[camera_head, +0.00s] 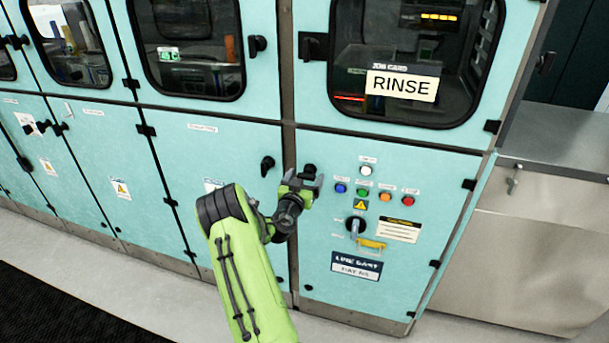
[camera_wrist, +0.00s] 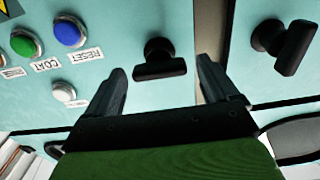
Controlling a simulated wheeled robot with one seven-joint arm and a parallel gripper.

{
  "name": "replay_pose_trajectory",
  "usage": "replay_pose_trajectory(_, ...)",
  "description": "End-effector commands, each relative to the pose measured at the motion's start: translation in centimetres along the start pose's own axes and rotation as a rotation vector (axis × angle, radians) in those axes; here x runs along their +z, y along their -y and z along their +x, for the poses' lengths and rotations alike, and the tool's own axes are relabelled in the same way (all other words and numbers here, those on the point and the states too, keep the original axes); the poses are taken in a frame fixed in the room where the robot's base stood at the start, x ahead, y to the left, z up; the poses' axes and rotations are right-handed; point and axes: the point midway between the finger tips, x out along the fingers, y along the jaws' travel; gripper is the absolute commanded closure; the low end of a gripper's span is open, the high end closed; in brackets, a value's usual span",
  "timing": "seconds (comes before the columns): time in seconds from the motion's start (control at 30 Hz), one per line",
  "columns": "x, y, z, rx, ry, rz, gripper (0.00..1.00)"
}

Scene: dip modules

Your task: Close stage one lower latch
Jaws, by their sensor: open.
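My gripper (camera_head: 301,182) is in front of the lower panels, at the seam left of the button panel. In the wrist view my gripper (camera_wrist: 161,72) is open, with its fingers apart on either side of a black T-shaped latch (camera_wrist: 160,60). Its bar lies nearly level there; I cannot tell whether the fingers touch it. In the head view my gripper partly hides this latch. A second black latch (camera_wrist: 284,45) lies across the seam, its bar slanted; in the head view it is the lower latch (camera_head: 267,165) on the panel to the left. I cannot read which is stage one.
The button panel carries several coloured buttons, a rotary switch (camera_head: 355,227) and a yellow handle (camera_head: 371,244). Above is a window door with a RINSE sign (camera_head: 402,86). More teal panels with latches run left. A metal cabinet (camera_head: 540,250) stands right.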

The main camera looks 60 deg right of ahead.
Motion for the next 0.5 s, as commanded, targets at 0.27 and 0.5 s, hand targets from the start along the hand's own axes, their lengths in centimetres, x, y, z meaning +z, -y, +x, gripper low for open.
replay_pose_trajectory(0.27, 0.06, 0.03, 0.14, 0.000, 0.000, 0.000, 0.17)
replay_pose_trajectory(0.5, 0.05, 0.04, 0.12, 0.000, 0.000, 0.001, 0.54)
